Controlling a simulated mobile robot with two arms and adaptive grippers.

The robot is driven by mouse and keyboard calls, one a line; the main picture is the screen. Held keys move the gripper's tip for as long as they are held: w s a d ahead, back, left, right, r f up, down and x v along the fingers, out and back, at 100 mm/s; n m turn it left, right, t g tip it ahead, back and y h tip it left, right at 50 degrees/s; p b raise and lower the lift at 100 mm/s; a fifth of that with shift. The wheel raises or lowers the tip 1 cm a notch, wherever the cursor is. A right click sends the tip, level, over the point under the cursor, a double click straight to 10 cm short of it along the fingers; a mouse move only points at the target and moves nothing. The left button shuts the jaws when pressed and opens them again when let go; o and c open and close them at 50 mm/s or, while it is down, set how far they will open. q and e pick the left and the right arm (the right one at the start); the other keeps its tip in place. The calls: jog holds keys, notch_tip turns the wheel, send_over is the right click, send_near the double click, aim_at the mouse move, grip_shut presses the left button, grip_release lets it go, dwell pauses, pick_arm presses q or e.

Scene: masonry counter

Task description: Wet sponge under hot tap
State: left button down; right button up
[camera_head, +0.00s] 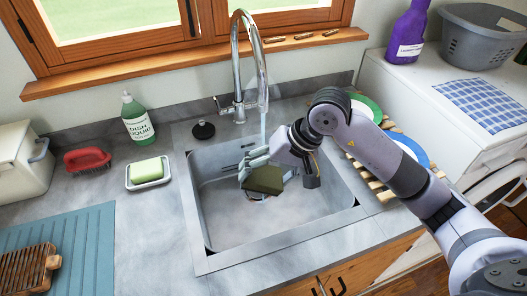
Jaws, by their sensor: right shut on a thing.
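The chrome tap (240,75) arches over the grey sink (215,215), and a pale stream of water (264,122) falls from its spout. My right gripper (258,171) reaches in from the right over the sink. It is shut on a dark olive, block-shaped sponge (265,181). The sponge is tilted, above the sink floor and below the spout. The stream comes down at the gripper's fingers and the sponge; I cannot tell exactly where it lands. My left gripper is not in view.
Left of the sink are a green dish-liquid bottle (137,118), a red brush (87,159) and a green block on a white dish (148,171). A black plug (203,130) lies behind the sink. A wooden rack with plates (410,148) stands right, partly behind my arm.

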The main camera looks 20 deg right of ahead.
dwell(0.5)
jog(key=shift+s+a+r+p, duration=0.1)
jog(key=shift+s+a+r, duration=0.2)
jog(key=shift+s+r, duration=0.45)
jog(key=shift+s+a+r+p, duration=0.1)
jog(key=shift+s+a+r, duration=0.15)
jog(key=shift+s+r, duration=0.5)
jog(key=shift+s+a+r+p, duration=0.1)
jog(key=shift+s+a+r, duration=0.3)
jog(key=shift+s, duration=0.5)
jog(key=shift+d+r, duration=0.1)
